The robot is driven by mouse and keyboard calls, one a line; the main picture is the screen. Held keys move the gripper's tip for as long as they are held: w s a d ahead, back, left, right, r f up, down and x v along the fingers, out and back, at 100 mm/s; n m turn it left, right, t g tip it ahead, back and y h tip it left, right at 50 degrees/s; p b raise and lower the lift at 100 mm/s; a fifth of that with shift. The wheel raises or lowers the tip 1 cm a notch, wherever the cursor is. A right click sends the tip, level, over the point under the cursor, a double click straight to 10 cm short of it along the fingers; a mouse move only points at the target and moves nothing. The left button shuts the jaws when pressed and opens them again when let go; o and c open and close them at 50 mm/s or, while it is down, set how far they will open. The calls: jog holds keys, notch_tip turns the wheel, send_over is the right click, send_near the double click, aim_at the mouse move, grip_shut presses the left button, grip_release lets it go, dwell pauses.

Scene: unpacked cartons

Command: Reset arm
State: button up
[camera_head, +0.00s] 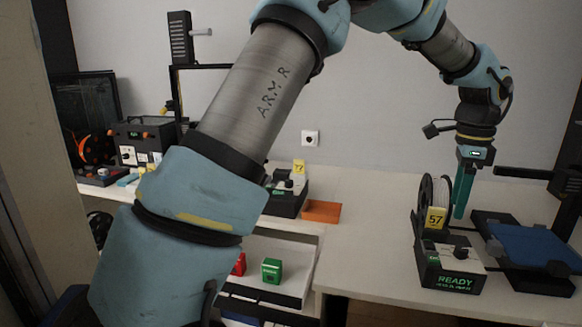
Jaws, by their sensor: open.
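My arm (270,85) rises from the lower left, crosses the picture and bends down at the right. My gripper (461,208) points down at the right, just right of a white spool (440,191) with a yellow tag reading 57. Its teal fingers are seen nearly edge-on and nothing shows between them. Whether the fingers touch the spool cannot be told. The spool stands on a dark unit (450,268) whose screen reads READY.
A blue-bedded printer (532,247) stands right of the gripper. A green box (272,270) and a partly hidden red box (239,265) sit in a lower open drawer. The tabletop between is clear.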

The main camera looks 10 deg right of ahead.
jog(key=w+a+f+n, duration=0.1)
jog(key=w+a+n, duration=0.25)
jog(key=a, duration=0.55)
jog(key=w+a+f+n, duration=0.2)
jog(key=a+n, duration=0.3)
jog(key=a, duration=0.5)
jog(key=w+a+f+n, duration=0.1)
jog(key=w+a+n, duration=0.25)
jog(key=a, duration=0.55)
jog(key=s+a+f+n, duration=0.1)
jog(key=s+a+n, duration=0.2)
jog(key=a, duration=0.6)
jog(key=s+a+f+n+t, duration=0.1)
jog(key=s+a+n, duration=0.3)
jog(key=a+n, duration=0.4)
jog(key=shift+s+a+f+t, duration=0.2)
jog(key=shift+a+f+t, duration=0.1)
jog(key=shift+a+f, duration=0.55)
jog(key=shift+r, duration=0.15)
jog(key=shift+c, duration=0.3)
